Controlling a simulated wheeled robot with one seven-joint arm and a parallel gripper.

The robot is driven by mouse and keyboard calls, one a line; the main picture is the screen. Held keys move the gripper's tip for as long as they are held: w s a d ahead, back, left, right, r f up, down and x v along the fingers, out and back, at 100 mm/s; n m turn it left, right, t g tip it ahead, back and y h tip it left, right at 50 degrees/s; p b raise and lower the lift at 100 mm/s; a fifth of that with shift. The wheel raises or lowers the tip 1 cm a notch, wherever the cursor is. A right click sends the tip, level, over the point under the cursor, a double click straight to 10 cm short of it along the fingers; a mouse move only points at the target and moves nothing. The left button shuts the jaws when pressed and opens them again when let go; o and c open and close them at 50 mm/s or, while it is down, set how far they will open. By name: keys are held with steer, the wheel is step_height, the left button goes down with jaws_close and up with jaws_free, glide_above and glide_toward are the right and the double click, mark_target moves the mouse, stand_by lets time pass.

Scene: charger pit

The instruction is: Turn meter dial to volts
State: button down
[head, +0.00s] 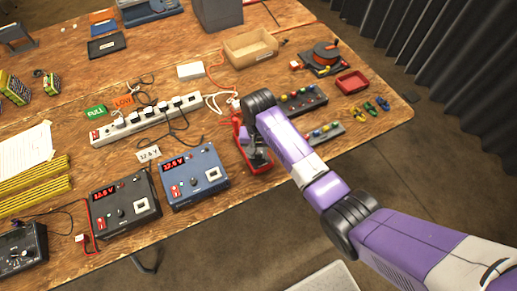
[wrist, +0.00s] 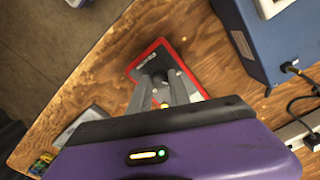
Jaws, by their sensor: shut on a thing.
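The meter (head: 240,137) has a red case and lies near the front edge of the wooden table, right of the blue charger. In the wrist view the meter (wrist: 132,69) shows a red rim, a grey face and a small display. My gripper (head: 259,162) is directly over the meter. In the wrist view its two grey fingers (wrist: 164,80) reach down to the face and are shut on the dark dial. The fingers largely hide the dial, so I cannot read its setting.
The blue charger (head: 194,178) and a black charger (head: 124,206) stand left of the meter. A white power strip (head: 146,120) with cables lies behind them. A cardboard box (head: 250,48) stands farther back.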

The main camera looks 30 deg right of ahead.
mark_target(258, 155)
steer(key=m+p, duration=0.2)
steer(key=m, duration=0.4)
steer(key=shift+r, duration=0.1)
steer(key=shift+m, duration=0.3)
stand_by(0.3)
steer(key=c, duration=1.2)
jaws_free()
steer(key=shift+r, duration=3.85)
